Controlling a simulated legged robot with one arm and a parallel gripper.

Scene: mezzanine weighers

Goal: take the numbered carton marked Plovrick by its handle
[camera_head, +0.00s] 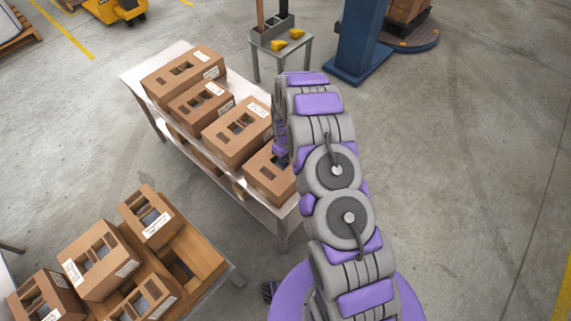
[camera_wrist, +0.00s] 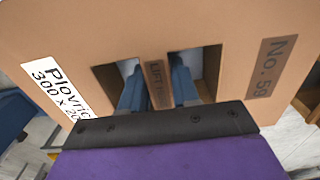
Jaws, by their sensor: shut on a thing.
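The brown carton marked "Plovric…" (camera_wrist: 230,30) fills the wrist view. My gripper (camera_wrist: 158,88) has one blue finger in each hole and is shut on this strip. In the head view, the carton (camera_head: 265,180) is at the near end of the white table, partly hidden by my arm. My gripper (camera_head: 281,157) is at its top.
Three more cartons, including one beside it (camera_head: 228,150), stand in a row on the white table (camera_head: 130,76). Several cartons sit on a lower-left stand (camera_head: 205,255). A small grey table (camera_head: 262,42) and blue column (camera_head: 361,40) stand behind. Floor at right is clear.

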